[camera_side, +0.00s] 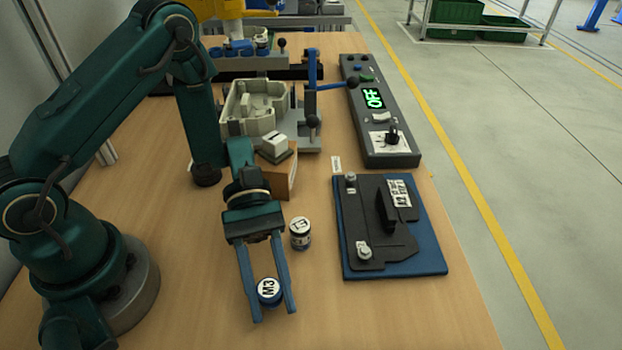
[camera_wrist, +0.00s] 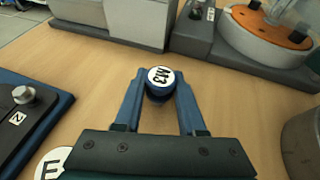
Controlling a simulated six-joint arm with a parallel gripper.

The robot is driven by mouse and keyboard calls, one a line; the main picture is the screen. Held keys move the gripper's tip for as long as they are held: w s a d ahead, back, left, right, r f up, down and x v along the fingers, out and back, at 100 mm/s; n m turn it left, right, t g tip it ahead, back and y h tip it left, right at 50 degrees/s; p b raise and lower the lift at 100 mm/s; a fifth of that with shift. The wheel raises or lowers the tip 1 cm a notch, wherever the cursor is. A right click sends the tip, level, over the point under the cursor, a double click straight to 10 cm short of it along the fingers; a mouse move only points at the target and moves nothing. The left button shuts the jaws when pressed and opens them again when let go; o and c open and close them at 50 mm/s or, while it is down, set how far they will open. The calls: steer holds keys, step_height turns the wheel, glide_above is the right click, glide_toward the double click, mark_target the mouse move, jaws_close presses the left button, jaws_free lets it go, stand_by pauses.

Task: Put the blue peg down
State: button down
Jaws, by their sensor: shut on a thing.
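The blue peg (camera_side: 269,292) is round with a white top marked M3. My gripper (camera_side: 273,310) is shut on it, with one blue finger on each side, above the bare front part of the wooden table. In the wrist view the peg (camera_wrist: 159,87) sits between the tips of my gripper (camera_wrist: 159,76), its top facing the camera. I cannot tell whether its underside touches the table. A second round piece (camera_side: 300,239) with a white lettered top stands on the table just right of my gripper; its top (camera_wrist: 52,164) is partly hidden in the wrist view.
A blue plate (camera_side: 435,268) with a dark fixture and knobs lies to the right. Behind it is a control box (camera_side: 385,150) showing OFF. A wooden block (camera_side: 283,181) with a pale part stands behind my gripper. The table front (camera_side: 390,325) is clear.

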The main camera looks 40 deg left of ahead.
steer(key=shift+f, duration=0.15)
steer(key=c, duration=0.5)
jaws_free()
